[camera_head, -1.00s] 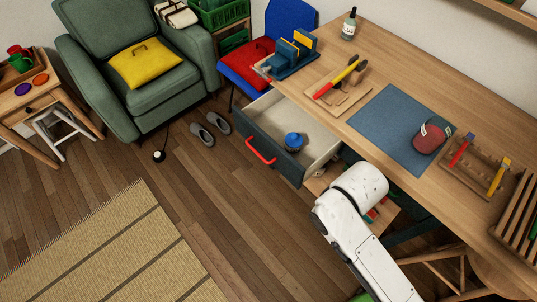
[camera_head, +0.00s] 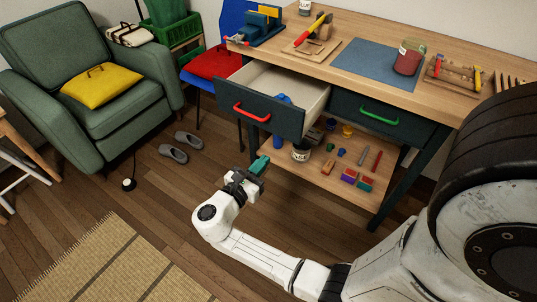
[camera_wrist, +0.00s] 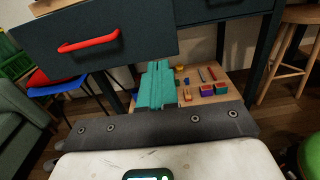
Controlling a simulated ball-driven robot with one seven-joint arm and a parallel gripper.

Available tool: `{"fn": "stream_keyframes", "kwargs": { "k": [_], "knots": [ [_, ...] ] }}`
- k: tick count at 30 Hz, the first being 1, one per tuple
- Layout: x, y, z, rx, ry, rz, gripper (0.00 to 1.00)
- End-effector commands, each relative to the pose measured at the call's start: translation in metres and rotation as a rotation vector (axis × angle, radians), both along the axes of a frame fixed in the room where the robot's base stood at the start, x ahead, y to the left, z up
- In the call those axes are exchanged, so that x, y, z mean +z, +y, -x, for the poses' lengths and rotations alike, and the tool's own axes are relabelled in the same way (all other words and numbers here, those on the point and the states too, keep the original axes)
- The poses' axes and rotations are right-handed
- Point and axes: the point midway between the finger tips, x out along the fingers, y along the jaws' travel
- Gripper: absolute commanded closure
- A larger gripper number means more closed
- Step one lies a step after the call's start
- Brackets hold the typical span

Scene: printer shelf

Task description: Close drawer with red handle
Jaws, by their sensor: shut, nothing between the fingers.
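The drawer with the red handle (camera_head: 284,120) is pulled out from the left side of the wooden desk. Its dark front carries the red handle (camera_head: 251,112), and a blue item (camera_head: 284,98) shows inside. In the wrist view the drawer front (camera_wrist: 140,37) fills the upper left, with the red handle (camera_wrist: 88,44) on it. My gripper (camera_head: 259,165) has teal fingers, which are shut and empty. It is in front of and below the drawer front, apart from the handle. The fingers also show in the wrist view (camera_wrist: 157,86), below the drawer's lower edge.
The drawer with the green handle (camera_head: 379,115) is shut at the right. A lower shelf (camera_head: 320,178) holds a jar, blocks and tools. A red and blue chair (camera_head: 213,64) stands left of the desk. Grey slippers (camera_head: 181,146) lie on the floor, with open floor around them.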

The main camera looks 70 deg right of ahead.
Motion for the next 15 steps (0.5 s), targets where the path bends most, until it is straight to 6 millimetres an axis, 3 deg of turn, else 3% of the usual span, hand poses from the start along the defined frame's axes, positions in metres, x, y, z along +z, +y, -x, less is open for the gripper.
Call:
{"fn": "stream_keyframes", "kwargs": {
  "k": [7,15],
  "knots": [
    [0.001,-0.020,0.003,0.002,0.026,0.013,1.00],
    [0.000,-0.071,0.016,-0.001,0.025,0.012,1.00]
  ]
}}
